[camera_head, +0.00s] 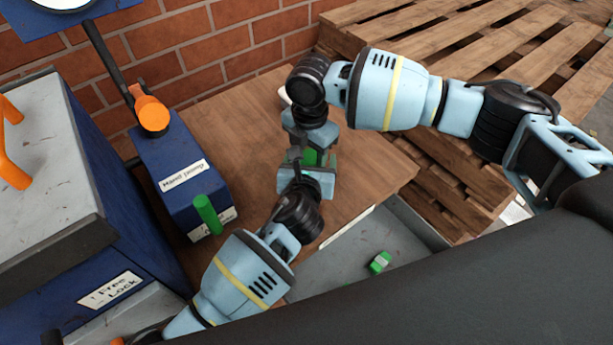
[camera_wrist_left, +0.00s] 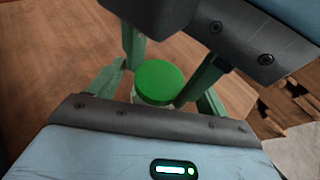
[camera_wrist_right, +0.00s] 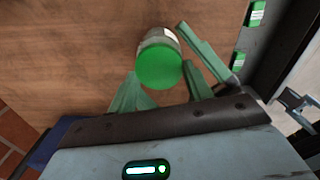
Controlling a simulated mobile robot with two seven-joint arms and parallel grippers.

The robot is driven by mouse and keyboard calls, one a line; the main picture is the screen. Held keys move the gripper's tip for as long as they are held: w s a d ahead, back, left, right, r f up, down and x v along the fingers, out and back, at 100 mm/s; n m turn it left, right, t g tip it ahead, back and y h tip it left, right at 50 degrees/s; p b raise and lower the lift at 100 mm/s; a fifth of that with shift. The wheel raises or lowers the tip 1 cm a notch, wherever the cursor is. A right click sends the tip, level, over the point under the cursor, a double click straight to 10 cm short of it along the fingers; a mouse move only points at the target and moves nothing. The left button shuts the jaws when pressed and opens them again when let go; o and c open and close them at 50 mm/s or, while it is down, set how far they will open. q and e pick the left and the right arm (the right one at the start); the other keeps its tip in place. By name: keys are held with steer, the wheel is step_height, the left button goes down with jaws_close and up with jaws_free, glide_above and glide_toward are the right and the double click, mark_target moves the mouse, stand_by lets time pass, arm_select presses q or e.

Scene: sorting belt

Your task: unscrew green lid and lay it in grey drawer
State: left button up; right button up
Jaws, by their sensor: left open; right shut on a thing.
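The green lid (camera_wrist_left: 160,82) sits on a pale jar (camera_wrist_right: 157,38) over the wooden table; the left wrist view shows the lid's top. In the right wrist view the lid (camera_wrist_right: 160,70) faces the camera. My right gripper (camera_wrist_right: 162,72) comes from above, its fingers on both sides of the lid, shut on it. My left gripper (camera_wrist_left: 163,85) is open, its fingers spread around the jar without closing on it. In the head view the grippers mostly hide the jar. The grey drawer (camera_head: 335,270) is open at the lower middle, with a small green labelled thing (camera_head: 380,262) in it.
A blue hand pump box (camera_head: 180,170) with a green upright handle (camera_head: 208,215) stands left of the grippers. A large blue and grey cabinet (camera_head: 50,170) is farther left. Wooden pallets (camera_head: 470,60) are stacked at the right, and a brick wall is behind. Bare table lies around the grippers.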

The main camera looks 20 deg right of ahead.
arm_select(q)
steer(key=v, duration=1.1)
steer(key=shift+o, duration=0.5)
steer(key=shift+s, duration=0.1)
steer(key=shift+m+g+h, duration=0.4)
steer(key=shift+m, duration=0.1)
steer(key=f, duration=0.1)
steer(key=a+f, duration=0.1)
steer(key=f, duration=0.1)
steer(key=s+f, duration=0.1)
steer(key=shift+a+f, duration=0.25)
steer(key=shift+a, duration=0.15)
steer(key=shift+x, duration=5.95)
steer(key=shift+f, duration=0.1)
steer(key=c, duration=1.4)
steer(key=shift+c, duration=0.4)
arm_select(e)
steer(key=shift+o, duration=1.3)
steer(key=c, duration=0.5)
